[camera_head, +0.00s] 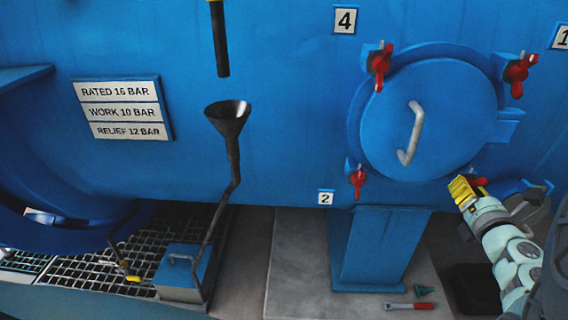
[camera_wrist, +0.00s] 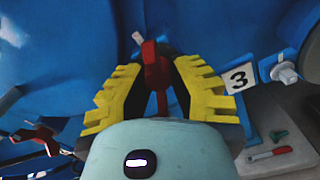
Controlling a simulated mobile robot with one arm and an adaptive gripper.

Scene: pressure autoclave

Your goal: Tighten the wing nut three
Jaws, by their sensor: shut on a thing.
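The round blue hatch (camera_head: 428,118) with a white handle (camera_head: 410,133) is closed on the blue vessel. Red wing nuts sit around its rim: one by label 4 (camera_head: 380,66), one at upper right (camera_head: 519,75), one by label 2 (camera_head: 358,180). Wing nut three (camera_wrist: 155,66) is red and stands beside the label 3 (camera_wrist: 239,79) in the wrist view. My gripper (camera_wrist: 158,85), with yellow toothed fingers, is shut on this wing nut. In the head view my gripper (camera_head: 463,190) is at the hatch's lower right and hides part of the nut.
A blue pedestal (camera_head: 378,245) stands below the hatch. A red-handled tool (camera_head: 409,306) and a small green part (camera_head: 424,290) lie on the floor slab. A funnel (camera_head: 229,117) on a pipe stands at left.

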